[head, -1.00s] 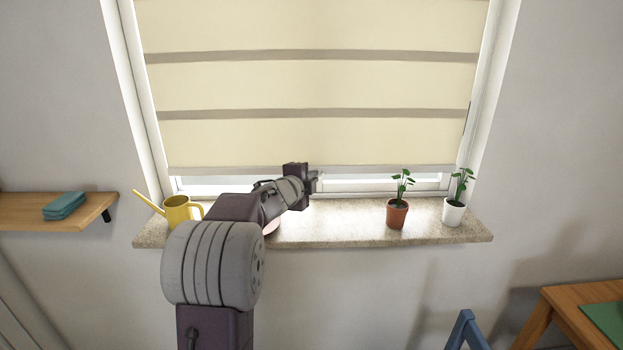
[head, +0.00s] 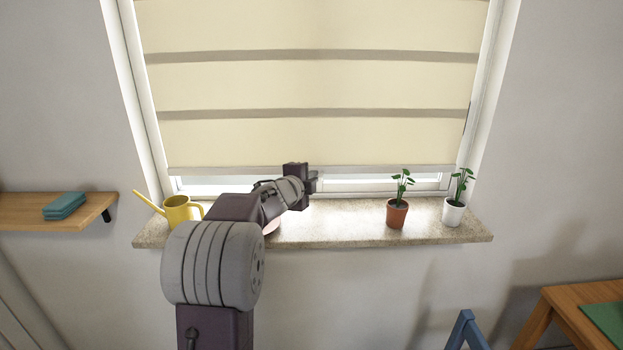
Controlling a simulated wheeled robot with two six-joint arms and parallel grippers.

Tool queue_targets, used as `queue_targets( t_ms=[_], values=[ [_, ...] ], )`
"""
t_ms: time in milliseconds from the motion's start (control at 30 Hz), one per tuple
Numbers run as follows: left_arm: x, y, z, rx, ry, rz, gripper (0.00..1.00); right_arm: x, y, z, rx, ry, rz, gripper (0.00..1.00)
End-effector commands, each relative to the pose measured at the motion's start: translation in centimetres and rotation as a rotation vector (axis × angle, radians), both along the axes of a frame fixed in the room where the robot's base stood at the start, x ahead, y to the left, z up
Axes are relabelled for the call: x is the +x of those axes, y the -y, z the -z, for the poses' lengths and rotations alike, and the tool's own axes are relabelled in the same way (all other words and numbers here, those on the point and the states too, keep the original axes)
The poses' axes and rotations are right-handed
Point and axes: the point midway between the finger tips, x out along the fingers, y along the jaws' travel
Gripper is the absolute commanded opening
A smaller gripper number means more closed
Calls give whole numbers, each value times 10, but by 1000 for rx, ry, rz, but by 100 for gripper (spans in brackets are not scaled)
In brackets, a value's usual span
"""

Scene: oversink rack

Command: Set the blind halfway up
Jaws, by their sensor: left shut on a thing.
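The cream blind (head: 316,85) with brown-grey stripes hangs over most of the window. Its pale bottom bar (head: 400,169) is level and sits a little above the sill, with a narrow strip of window showing below. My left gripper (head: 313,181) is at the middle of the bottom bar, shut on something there. The held part is small and mostly hidden by the gripper; it appears to be at the blind's lower edge. My right gripper is not in view.
On the stone sill (head: 335,225) stand a yellow watering can (head: 178,211) at left, and a terracotta-potted plant (head: 397,214) and a white-potted plant (head: 453,212) at right. A pink object behind my arm is mostly hidden. A wooden shelf (head: 40,215) holds folded teal cloths (head: 64,206).

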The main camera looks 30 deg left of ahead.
Motion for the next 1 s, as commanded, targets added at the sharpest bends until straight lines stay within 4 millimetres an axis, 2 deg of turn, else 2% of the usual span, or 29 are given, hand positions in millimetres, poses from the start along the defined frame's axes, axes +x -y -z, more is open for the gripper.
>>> queue_targets(
  t_ms=[267,467,667,867,1000],
  values=[
    [0,-1,-7,-1,0,-2,0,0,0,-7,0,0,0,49],
    [0,-1,-31,0,1,-2,0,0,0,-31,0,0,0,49],
    [0,-1,-77,1,1,-2,0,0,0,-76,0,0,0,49],
    [0,-1,-141,0,2,-2,0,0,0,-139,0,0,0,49],
    [0,-1,-191,0,2,-2,0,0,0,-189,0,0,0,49]
  ],
)
